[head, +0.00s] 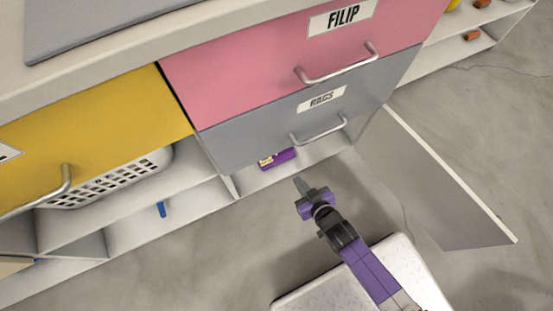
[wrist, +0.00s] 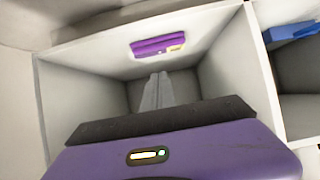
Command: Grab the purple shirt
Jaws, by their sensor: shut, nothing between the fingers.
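The purple shirt (head: 277,158) looks like a small folded purple bundle with a pale label. It lies in the open white cubby under the grey drawer. In the wrist view the purple shirt (wrist: 158,45) lies on the cubby floor, beyond my fingertips. My gripper (head: 299,184) is in front of the cubby opening, apart from the shirt, its fingers pointing toward the cubby. In the wrist view my gripper (wrist: 158,78) has its two grey fingers together with nothing between them.
The cubby's side walls (wrist: 224,70) flank my fingers. An open door panel (head: 440,180) stands to the right. A grey drawer (head: 300,115) with a handle is above. A blue object (head: 161,209) lies in the cubby to the left.

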